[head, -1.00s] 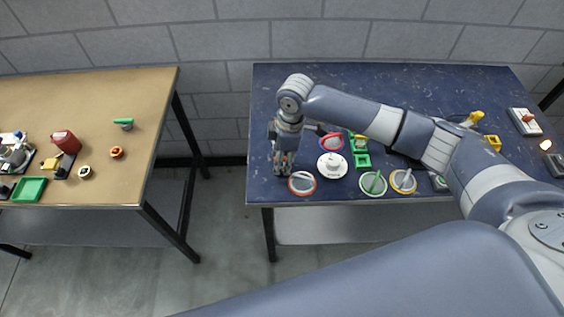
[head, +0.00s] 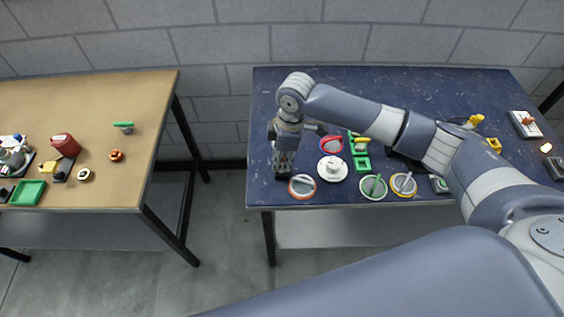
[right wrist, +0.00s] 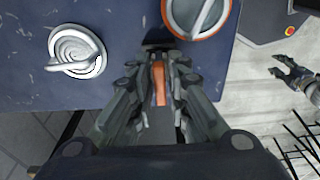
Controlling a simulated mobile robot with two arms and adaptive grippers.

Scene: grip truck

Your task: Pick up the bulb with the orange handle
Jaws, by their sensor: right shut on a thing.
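My right gripper (head: 283,172) is low over the front left part of the blue table (head: 350,90). In the right wrist view, the right gripper (right wrist: 160,95) is shut on the orange handle (right wrist: 158,83), which shows as a narrow strip between the fingers. The bulb itself is hidden by the fingers, and I cannot tell whether it is off the table. My left gripper (right wrist: 284,72) shows at the right edge of the right wrist view, apart from the table, with its fingers seeming spread and empty.
An orange-rimmed dial (head: 302,186) and a white dial (head: 332,168) are close to the right gripper. Green-rimmed (head: 373,187) and yellow-rimmed (head: 403,185) dials stand farther right. A wooden table (head: 110,110) with several small objects is at the left, across a floor gap.

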